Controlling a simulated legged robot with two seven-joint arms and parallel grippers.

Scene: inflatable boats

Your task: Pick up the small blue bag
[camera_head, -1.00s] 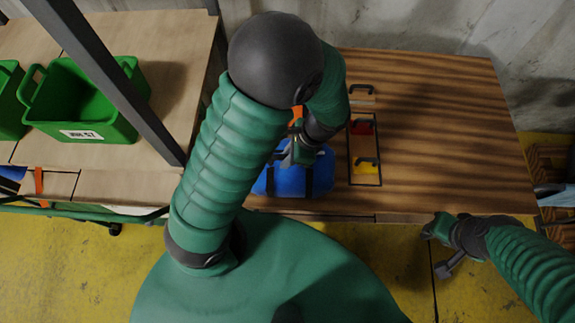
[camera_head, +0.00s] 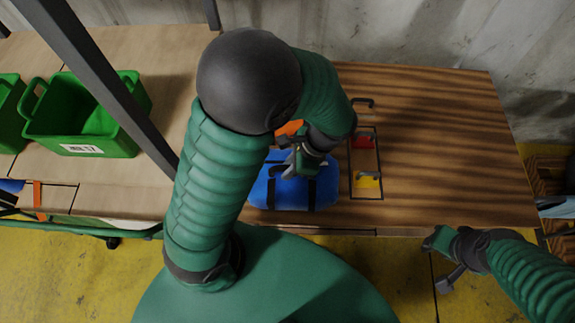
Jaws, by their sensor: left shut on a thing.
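The small blue bag (camera_head: 318,187) with dark straps lies at the front edge of the brown wooden table, partly hidden by my left arm. My left gripper (camera_head: 292,170) is over the top of the bag and is shut on it, near its upper side. The exact grip on the strap or handle is too small to make out.
A framed holder with red (camera_head: 362,142) and yellow (camera_head: 367,181) pieces sits right of the bag. An orange thing (camera_head: 289,128) shows behind my left gripper. A green bin (camera_head: 80,115) stands on the left table beside a grey post (camera_head: 110,85). The wooden table's right part (camera_head: 450,150) is clear.

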